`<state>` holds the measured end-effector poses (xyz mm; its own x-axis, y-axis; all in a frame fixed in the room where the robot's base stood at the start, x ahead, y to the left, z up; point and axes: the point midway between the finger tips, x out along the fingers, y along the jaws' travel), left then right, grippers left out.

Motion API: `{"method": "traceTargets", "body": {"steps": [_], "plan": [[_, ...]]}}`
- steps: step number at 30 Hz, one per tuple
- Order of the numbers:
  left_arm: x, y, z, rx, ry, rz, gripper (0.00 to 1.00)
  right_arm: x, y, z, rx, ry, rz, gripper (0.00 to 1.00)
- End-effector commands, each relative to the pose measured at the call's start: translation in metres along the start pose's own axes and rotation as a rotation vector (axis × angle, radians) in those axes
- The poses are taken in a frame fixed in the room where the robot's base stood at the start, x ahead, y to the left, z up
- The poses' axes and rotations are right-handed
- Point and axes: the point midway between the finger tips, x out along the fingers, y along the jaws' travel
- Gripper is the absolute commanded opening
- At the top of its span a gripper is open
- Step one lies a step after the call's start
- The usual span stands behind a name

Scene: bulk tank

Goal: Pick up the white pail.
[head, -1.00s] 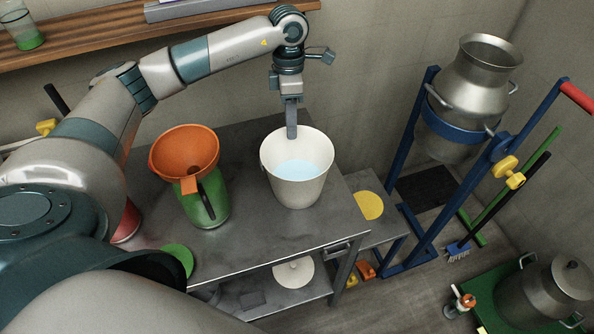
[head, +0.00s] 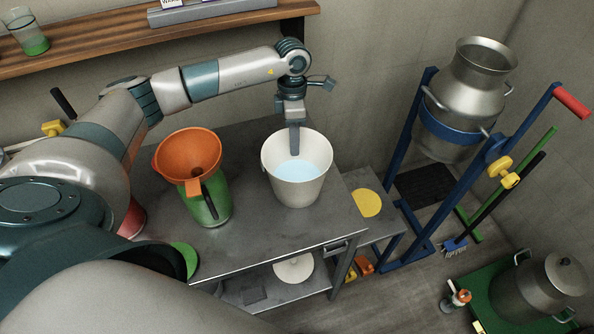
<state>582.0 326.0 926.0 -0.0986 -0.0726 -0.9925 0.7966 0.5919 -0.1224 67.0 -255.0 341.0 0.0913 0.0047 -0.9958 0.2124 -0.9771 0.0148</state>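The white pail (head: 297,191) stands upright on the grey metal table, with pale blue liquid inside. My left gripper (head: 295,152) points down at the pail's back rim. A finger shows in front of the inner back wall, its tip below rim height in the picture and above the liquid. Only one finger shows clearly, seen edge-on, so I cannot tell whether it is open or shut on the rim. My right gripper is not in view.
A green jug (head: 209,207) with an orange funnel (head: 187,155) stands left of the pail on the table (head: 262,240). A blue stand (head: 408,140) holding a metal can (head: 468,88) is to the right. A wooden shelf (head: 110,48) runs along the wall above.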

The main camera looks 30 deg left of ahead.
Motion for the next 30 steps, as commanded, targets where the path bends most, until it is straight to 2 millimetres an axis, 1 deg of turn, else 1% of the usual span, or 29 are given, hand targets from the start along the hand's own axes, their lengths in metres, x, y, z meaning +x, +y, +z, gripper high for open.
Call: {"method": "traceTargets", "body": {"steps": [4, 16, 17, 18, 19, 20, 30], "plan": [[0.005, 0.0004, -0.0001, 0.0, 0.0, 0.001, 0.24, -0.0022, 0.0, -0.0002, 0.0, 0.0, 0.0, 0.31], [0.0049, 0.0004, 0.0, -0.001, -0.001, 0.001, 0.24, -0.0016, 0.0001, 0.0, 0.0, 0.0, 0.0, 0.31], [0.0049, 0.0004, 0.0, -0.001, -0.001, 0.001, 0.19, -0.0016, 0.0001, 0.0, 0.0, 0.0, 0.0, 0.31], [0.0048, 0.0004, 0.0, -0.001, -0.001, 0.001, 0.1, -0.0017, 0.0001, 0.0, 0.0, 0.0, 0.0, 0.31], [0.0048, 0.0004, 0.0, -0.001, -0.001, 0.001, 0.02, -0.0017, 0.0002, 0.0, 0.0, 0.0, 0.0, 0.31], [0.0048, 0.0004, 0.0, -0.001, -0.001, 0.001, 0.0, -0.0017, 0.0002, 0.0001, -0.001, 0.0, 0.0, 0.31], [0.0046, 0.0005, 0.0, -0.001, -0.001, 0.001, 0.0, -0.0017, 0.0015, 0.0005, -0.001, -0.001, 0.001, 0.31]]}}
